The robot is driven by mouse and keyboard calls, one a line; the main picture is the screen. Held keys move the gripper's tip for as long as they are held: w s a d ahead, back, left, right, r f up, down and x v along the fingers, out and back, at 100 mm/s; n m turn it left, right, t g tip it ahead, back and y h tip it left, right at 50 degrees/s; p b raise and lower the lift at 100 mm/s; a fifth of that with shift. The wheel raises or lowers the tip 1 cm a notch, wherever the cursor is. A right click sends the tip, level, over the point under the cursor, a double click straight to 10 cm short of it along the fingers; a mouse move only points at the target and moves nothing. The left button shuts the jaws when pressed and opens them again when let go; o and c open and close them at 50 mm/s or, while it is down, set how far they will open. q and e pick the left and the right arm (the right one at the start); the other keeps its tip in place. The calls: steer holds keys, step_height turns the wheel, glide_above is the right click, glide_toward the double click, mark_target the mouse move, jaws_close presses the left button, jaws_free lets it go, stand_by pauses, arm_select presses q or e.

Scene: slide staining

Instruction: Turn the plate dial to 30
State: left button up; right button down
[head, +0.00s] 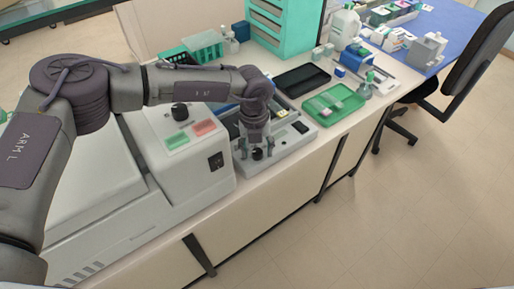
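A small black dial (257,154) is on the front of a low grey plate unit (288,144) at the bench's front edge. My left gripper (257,147) reaches down over this dial from above. Its fingers stand apart, one to each side of the dial; I cannot tell whether they touch it. The dial's scale and setting are too small to read. The arm and gripper hide part of the unit behind. My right gripper is not in view.
A white machine (208,172) with another black knob (180,112), green and red labels stands close on the left. A green tray (333,104), a black tray (302,80) and a teal rack (282,32) stand behind and right.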

mark_target(255, 151)
arm_select(q)
steer(key=shift+r, duration=0.15)
step_height(255, 151, up, 12)
steer(key=shift+a, duration=0.3)
steer(key=shift+f, duration=0.2)
stand_by(0.4)
